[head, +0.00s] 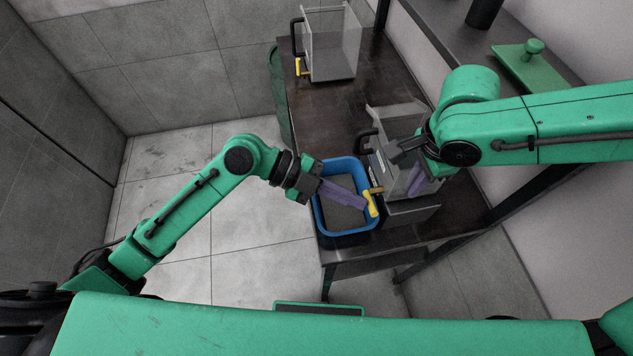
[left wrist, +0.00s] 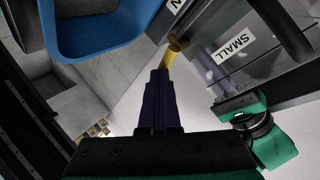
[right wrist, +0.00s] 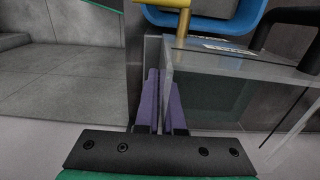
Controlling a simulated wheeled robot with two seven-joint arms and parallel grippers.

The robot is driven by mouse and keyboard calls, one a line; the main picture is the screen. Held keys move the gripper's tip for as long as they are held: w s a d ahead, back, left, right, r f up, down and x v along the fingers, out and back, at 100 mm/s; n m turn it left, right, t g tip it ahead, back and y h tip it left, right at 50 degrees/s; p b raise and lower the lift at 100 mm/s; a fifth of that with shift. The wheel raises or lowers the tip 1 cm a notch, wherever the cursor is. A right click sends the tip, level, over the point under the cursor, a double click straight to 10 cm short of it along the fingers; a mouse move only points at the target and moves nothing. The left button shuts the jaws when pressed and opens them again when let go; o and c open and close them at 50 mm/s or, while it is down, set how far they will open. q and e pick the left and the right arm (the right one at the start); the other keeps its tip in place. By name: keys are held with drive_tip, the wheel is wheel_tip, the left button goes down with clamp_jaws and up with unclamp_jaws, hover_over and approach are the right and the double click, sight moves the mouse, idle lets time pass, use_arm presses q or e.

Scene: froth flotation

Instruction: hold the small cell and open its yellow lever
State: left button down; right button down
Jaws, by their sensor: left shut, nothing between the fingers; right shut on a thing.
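The small cell (head: 392,172) is a clear box on the dark table, with a black handle; its "SMALL" label (left wrist: 233,45) shows in the left wrist view. Its yellow lever (head: 371,203) is at the cell's left side, over the blue-rimmed tub (head: 318,212); the lever also shows in the right wrist view (right wrist: 182,22). My left gripper (head: 362,202) is shut and empty, its purple fingertips against or right beside the lever. My right gripper (head: 416,186) is shut on the cell's clear wall (right wrist: 215,95). The exact contact at the lever is hard to tell.
A second clear cell (head: 335,45) with a black handle and yellow lever (head: 302,68) stands at the far end of the table (head: 330,112). A shelf at the right holds a green plate with a knob (head: 535,62) and a dark cylinder (head: 484,12). The table between the cells is clear.

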use_arm(q)
drive_tip(key=s+a+r, duration=0.1)
drive_tip(key=a+r, duration=0.6)
drive_tip(key=a, duration=0.4)
drive_tip(key=shift+a+r, duration=0.3)
drive_tip(key=shift+a, duration=0.05)
use_arm(e)
drive_tip(key=shift+f, duration=0.1)
idle(0.4)
drive_tip(key=c, duration=1)
unclamp_jaws()
drive_tip(key=shift+o, duration=0.2)
wheel_tip(320, 180, up, 12)
